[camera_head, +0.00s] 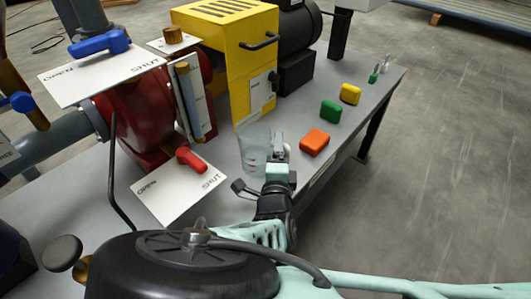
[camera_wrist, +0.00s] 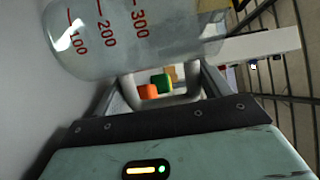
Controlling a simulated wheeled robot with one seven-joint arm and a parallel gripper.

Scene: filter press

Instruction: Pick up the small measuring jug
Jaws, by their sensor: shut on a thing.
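The small measuring jug (camera_head: 254,151) is clear plastic with red marks and stands upright at the bench, left of my gripper (camera_head: 279,150). In the wrist view the jug (camera_wrist: 120,40) fills the upper part, with the numbers 100, 200 and 300 turned sideways. Its clear handle lies between the fingers of my gripper (camera_wrist: 160,88). My gripper is shut on the jug by this handle. I cannot tell whether the jug's base touches the bench.
An orange block (camera_head: 314,142), a green block (camera_head: 330,111) and a yellow block (camera_head: 350,94) lie along the grey bench (camera_head: 385,82) near its right edge. A red valve handle (camera_head: 190,160) over a white OPEN/SHUT plate (camera_head: 170,196) is close left. A yellow housing (camera_head: 222,55) stands behind.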

